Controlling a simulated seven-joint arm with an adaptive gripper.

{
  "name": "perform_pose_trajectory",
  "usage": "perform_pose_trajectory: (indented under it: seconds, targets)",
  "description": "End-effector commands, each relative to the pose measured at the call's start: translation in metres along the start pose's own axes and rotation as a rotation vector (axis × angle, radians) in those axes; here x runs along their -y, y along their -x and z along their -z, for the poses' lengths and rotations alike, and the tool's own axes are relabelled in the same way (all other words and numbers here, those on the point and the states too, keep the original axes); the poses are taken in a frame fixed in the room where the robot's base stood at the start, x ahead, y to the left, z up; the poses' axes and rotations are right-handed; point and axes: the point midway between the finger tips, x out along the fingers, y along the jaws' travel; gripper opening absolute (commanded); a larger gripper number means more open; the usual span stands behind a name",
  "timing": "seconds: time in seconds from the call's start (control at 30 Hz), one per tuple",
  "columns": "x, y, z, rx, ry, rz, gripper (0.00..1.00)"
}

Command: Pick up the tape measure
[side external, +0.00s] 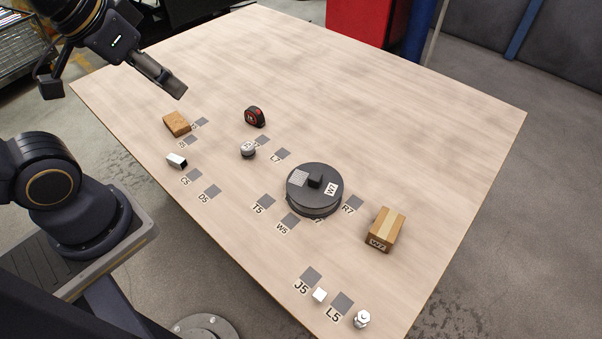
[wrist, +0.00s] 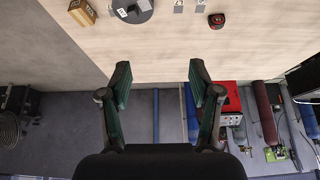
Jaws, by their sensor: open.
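The tape measure (side external: 255,117) is black and red and sits on the table near its back left part in the side view. It also shows in the wrist view (wrist: 216,20), near the top edge, right of centre. My gripper (side external: 178,90) is in the air at the upper left of the side view, left of the tape measure and apart from it. In the wrist view my gripper (wrist: 160,80) has its two fingers spread with nothing between them. The tape measure lies beyond the fingertips there.
A brown block (side external: 177,123), a white-ended metal piece (side external: 177,160) and a round metal part (side external: 248,151) lie near the tape measure. A dark round disc (side external: 313,190) and a cardboard box (side external: 386,229) stand further right. The table's far part is clear.

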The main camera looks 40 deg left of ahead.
Motion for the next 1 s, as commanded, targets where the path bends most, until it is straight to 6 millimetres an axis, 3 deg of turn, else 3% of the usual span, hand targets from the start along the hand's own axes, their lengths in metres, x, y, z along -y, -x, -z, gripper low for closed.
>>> perform_pose_trajectory:
  seconds: [0.03, 0.3, 0.63, 0.73, 0.87, 1.0]
  targets:
    - [0.0, 0.0, 0.0, 0.0, 0.0, 0.0, 0.71]
    - [0.0, 0.0, 0.0, 0.0, 0.0, 0.0, 0.99]
    - [0.0, 0.0, 0.0, 0.0, -0.007, 0.0, 1.0]
    - [0.0, 0.0, 0.005, -0.025, -0.078, 0.001, 1.0]
    - [0.001, 0.009, 0.051, -0.229, -0.318, 0.039, 1.0]
    - [0.014, 0.03, 0.129, -0.505, -0.606, 0.182, 1.0]
